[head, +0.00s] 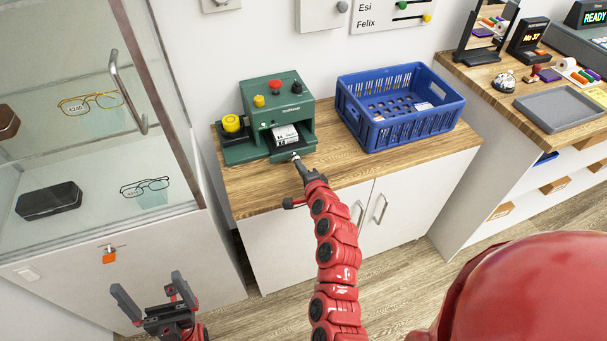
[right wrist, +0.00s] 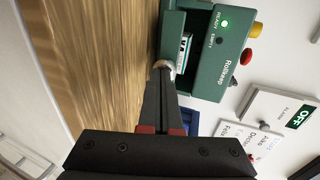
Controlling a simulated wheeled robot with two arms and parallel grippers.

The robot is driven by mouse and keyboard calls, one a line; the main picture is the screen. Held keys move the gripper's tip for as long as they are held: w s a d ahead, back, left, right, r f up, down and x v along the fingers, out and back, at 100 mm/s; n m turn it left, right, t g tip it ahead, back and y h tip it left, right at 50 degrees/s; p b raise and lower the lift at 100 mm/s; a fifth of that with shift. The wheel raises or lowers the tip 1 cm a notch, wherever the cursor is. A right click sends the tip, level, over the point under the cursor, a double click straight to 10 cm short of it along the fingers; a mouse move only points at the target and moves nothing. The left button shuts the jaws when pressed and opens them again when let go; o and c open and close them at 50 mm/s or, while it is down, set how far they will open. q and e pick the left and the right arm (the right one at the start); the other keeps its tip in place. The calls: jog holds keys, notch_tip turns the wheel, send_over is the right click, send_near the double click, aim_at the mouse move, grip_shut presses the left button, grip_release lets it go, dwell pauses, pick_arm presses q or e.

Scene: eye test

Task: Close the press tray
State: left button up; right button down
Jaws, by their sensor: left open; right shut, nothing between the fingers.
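The green press (head: 280,97) stands on the wooden cabinet top, with red, yellow and black knobs on it. Its green tray (head: 299,149) sticks out at the front, with a white printed item (head: 285,134) in it. In the right wrist view the tray (right wrist: 172,36) has a small pale knob at its front. My right gripper (head: 298,164) is shut and empty, its tips at this knob; contact is hard to tell. The right wrist view shows its fingers (right wrist: 162,75) together. My left gripper (head: 150,292) is open and empty, low in front of the glass case.
A blue crate (head: 412,136) stands right of the press. A glass case (head: 95,140) with spectacles stands at the left. A counter with a grey tray (head: 562,108) is at the right.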

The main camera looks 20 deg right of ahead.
aim_at(293, 151)
jog(key=w, duration=0.7)
jog(key=shift+a, duration=0.15)
jog(key=shift+r, duration=0.2)
jog(key=shift+r, duration=0.1)
